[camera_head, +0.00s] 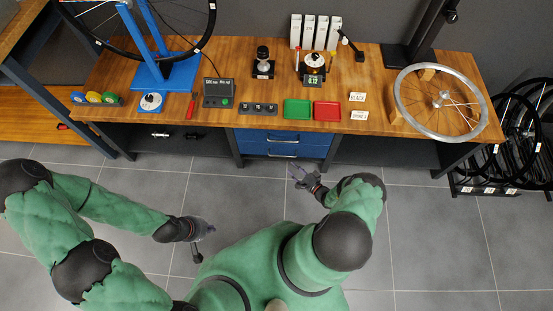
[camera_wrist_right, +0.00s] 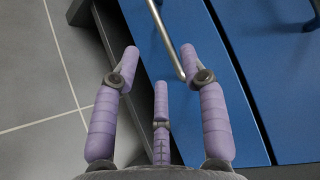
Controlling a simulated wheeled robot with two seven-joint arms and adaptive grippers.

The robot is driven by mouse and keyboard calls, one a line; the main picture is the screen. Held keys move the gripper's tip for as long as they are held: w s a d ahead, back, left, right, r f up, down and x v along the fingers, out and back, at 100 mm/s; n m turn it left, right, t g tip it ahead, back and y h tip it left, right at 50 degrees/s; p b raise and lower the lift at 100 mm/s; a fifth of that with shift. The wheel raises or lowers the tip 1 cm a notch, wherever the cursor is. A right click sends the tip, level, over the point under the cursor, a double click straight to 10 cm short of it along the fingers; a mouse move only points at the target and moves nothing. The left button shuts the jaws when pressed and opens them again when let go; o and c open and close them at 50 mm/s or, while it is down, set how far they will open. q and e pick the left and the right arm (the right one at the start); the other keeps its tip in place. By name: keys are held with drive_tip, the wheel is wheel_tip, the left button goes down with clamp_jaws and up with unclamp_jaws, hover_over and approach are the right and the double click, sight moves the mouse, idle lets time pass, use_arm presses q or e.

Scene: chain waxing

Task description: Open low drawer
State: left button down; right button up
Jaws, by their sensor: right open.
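The blue drawer unit (camera_head: 259,148) sits under the workbench, with two drawer fronts, each with a bar handle. The low drawer's handle (camera_head: 283,155) is below the upper one (camera_head: 283,140). My right gripper (camera_head: 302,177) is open and empty, in front of the unit and below the low handle in the picture. In the right wrist view, a metal bar handle (camera_wrist_right: 166,36) on a blue front runs between the spread fingertips of my right gripper (camera_wrist_right: 158,62); I cannot tell whether they touch it. My left gripper (camera_head: 203,229) is over the floor at left, far from the drawers; its fingers are too small to read.
The wooden bench top (camera_head: 228,125) overhangs the drawers and holds tools, a green tray (camera_head: 297,109), a red tray (camera_head: 327,111) and a wheel rim (camera_head: 437,104). A dark bench leg (camera_head: 235,148) stands left of the unit. The tiled floor (camera_head: 255,195) before it is clear.

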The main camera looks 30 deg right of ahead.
sight(281, 156)
drive_tip(key=b+x, duration=0.3)
drive_tip(key=x, duration=0.7)
drive_tip(key=shift+w+a, duration=0.1)
drive_tip(key=shift+w, duration=0.05)
clamp_jaws()
